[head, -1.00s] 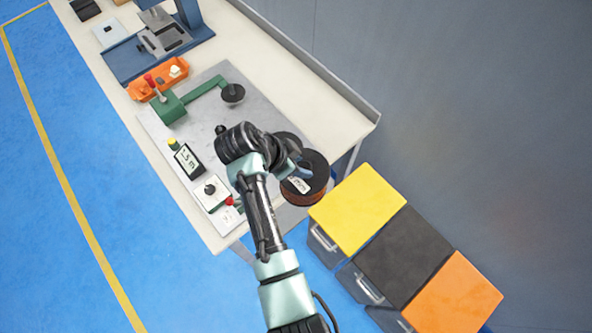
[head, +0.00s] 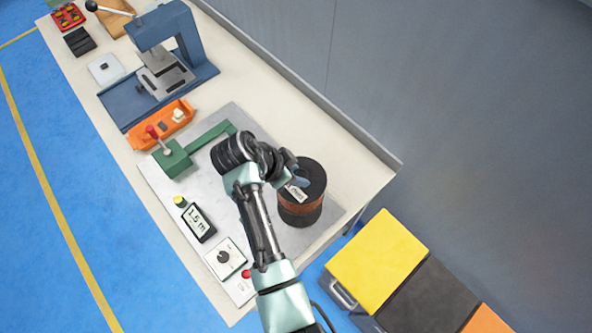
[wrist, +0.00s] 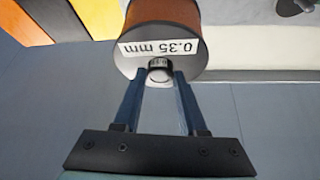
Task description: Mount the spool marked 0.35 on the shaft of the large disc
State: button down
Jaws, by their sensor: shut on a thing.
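The spool marked 0.35 mm (head: 301,208), black-flanged with copper-brown wire, is in my gripper; its label reads clearly in the wrist view (wrist: 166,48). My gripper (wrist: 160,72) is shut on the small hub at the middle of the labelled flange. In the head view my gripper (head: 297,182) reaches the spool from the left, over the right part of the grey metal plate (head: 325,216). I cannot tell how far the spool is above the plate. The large disc and its shaft are not visible, likely behind my arm or the spool.
On the bench stand a green lever unit with its arm (head: 173,158), a 1.5 m display (head: 199,222), a knob box (head: 225,257), an orange tray (head: 160,125) and a blue press (head: 170,60). Yellow (head: 378,248), black and orange bins stand beyond the bench's end.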

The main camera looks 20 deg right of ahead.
jog(key=shift+f+b, duration=0.75)
jog(key=shift+f, duration=0.05)
jog(key=shift+f+b, duration=1.15)
jog(key=shift+f, duration=0.25)
jog(key=shift+f+b, duration=2.1)
jog(key=shift+f, duration=0.35)
jog(key=c, duration=0.5)
grip_release()
jog(key=shift+c, duration=0.2)
jog(key=shift+o, duration=0.8)
jog(key=shift+s+f, duration=0.2)
jog(key=shift+f, duration=0.1)
jog(key=w+b+v, duration=0.1)
jog(key=b+v, duration=0.1)
jog(key=v, duration=1.1)
jog(key=shift+s+r, duration=0.25)
jog(key=shift+s, duration=0.15)
jog(key=shift+d, duration=0.1)
